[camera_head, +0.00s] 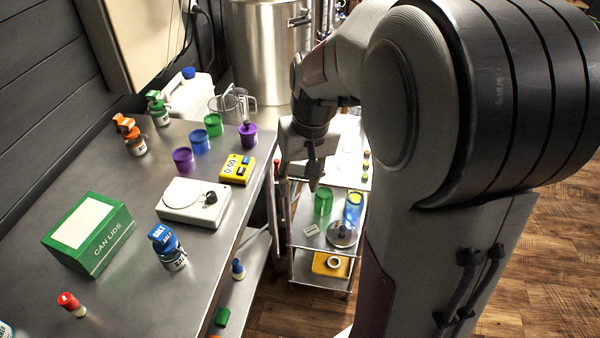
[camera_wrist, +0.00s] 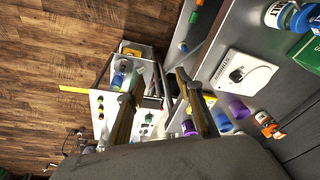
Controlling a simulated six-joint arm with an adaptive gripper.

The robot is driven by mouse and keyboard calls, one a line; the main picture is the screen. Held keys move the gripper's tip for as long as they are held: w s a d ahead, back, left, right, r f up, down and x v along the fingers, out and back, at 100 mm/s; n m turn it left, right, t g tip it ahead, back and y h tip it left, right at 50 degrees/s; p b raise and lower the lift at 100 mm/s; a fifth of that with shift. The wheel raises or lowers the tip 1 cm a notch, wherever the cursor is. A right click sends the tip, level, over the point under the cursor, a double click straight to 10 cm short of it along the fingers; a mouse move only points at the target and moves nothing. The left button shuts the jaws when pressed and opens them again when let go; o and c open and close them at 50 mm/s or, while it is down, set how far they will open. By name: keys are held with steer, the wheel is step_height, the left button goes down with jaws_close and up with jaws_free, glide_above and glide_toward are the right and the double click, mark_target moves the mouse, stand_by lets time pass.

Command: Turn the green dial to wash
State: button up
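A white panel (camera_head: 347,150) behind my gripper carries a short column of small coloured knobs (camera_head: 366,166) at its right side. They are too small for me to tell surely which is the green dial or where it points. The panel also shows in the wrist view (camera_wrist: 155,122), with small green spots on it; no wash mark is readable. My gripper (camera_head: 316,184) hangs pointing down in front of the panel, apart from the knobs. In the wrist view its two fingers (camera_wrist: 159,77) stand wide apart with nothing between them.
A steel cart (camera_head: 312,236) below my gripper bears a green cup (camera_head: 323,201) and a blue-and-yellow cup (camera_head: 353,211). The steel bench at left holds a white device with a black knob (camera_head: 210,198), a yellow timer (camera_head: 237,169) and several cups. A steel kettle (camera_head: 265,55) stands behind.

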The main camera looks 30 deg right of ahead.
steer(key=w+d+f, duration=0.9)
steer(key=w+d, duration=0.3)
steer(key=w+d+r+n+t, duration=0.2)
steer(key=w+d+n, duration=0.1)
steer(key=w, duration=0.4)
steer(key=shift+w+d+r+t, duration=0.2)
steer(key=shift+d+t, duration=0.1)
steer(key=shift+d, duration=0.3)
steer(key=shift+f, duration=0.15)
steer(key=shift+x, duration=3.75)
